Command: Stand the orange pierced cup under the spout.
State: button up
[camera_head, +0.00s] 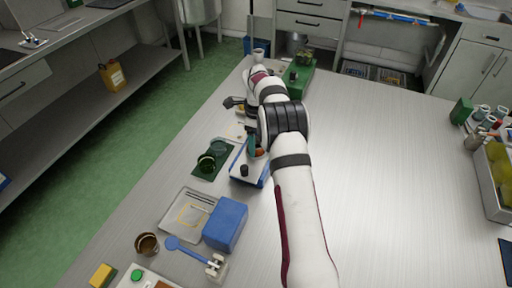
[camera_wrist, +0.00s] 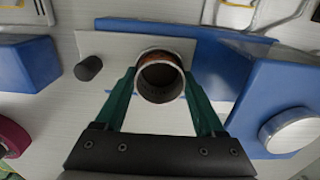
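The orange cup (camera_wrist: 160,78) is seen from its open mouth in the wrist view, with an orange-brown rim and a dark inside. I cannot make out its piercings. My gripper (camera_wrist: 161,80) has its green fingers against both sides of the cup. In the head view a small orange part of the cup (camera_head: 260,152) shows beside my gripper (camera_head: 254,147), mostly hidden by the arm. They are over or at a white and blue device (camera_head: 248,172) with a black knob (camera_wrist: 88,68). I cannot pick out the spout for sure, nor tell whether the cup touches the device.
A dark green mat (camera_head: 203,174) with a dark round cup (camera_head: 207,162) lies left of the device. Nearer are a grey tray (camera_head: 176,220), a blue box (camera_head: 225,223) and a brown cup (camera_head: 146,244). A green block (camera_head: 298,77) stands beyond.

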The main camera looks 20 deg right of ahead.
jog(key=shift+c, duration=0.6)
jog(key=shift+r, duration=0.1)
notch_tip(320, 180, up, 6)
jog(key=shift+r, duration=0.25)
